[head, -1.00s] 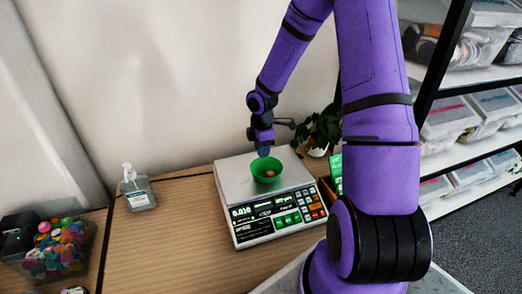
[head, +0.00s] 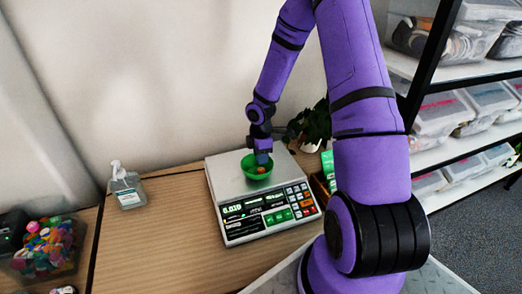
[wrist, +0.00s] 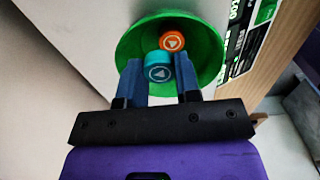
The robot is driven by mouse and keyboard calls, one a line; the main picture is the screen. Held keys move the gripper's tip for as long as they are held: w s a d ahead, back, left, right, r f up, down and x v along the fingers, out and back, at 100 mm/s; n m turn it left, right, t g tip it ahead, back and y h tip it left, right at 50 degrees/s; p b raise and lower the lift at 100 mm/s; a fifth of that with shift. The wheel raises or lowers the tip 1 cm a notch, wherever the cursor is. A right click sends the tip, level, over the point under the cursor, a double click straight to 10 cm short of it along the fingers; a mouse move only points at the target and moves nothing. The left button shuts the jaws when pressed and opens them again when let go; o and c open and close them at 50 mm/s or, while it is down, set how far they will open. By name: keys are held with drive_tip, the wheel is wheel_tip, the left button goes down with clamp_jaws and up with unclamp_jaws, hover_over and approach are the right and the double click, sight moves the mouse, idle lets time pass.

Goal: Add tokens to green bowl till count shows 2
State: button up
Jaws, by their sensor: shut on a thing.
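The green bowl (head: 249,174) stands on the pan of the counting scale (head: 223,178). My gripper (head: 262,160) reaches down into the bowl's mouth from the back. In the wrist view my gripper (wrist: 158,72) is shut on a teal token (wrist: 158,68), held over the inside of the green bowl (wrist: 208,45). An orange token (wrist: 172,41) lies in the bowl just beyond the teal one; the two overlap in the picture, and I cannot tell if they touch. The scale's display (head: 233,210) is lit, but its digits are too small to read surely.
A clear bin of colourful tokens (head: 45,248) is at the lower left. A sanitizer bottle (head: 127,188) stands left of the scale. A potted plant (head: 312,125) is behind right, shelving with bins (head: 440,110) at right. Bare table (head: 150,245) lies between bin and scale.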

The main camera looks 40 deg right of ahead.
drive_tip(key=shift+f, duration=0.15)
drive_tip(key=o, duration=1)
drive_tip(key=shift+c, duration=0.2)
wheel_tip(320, 180, up, 11)
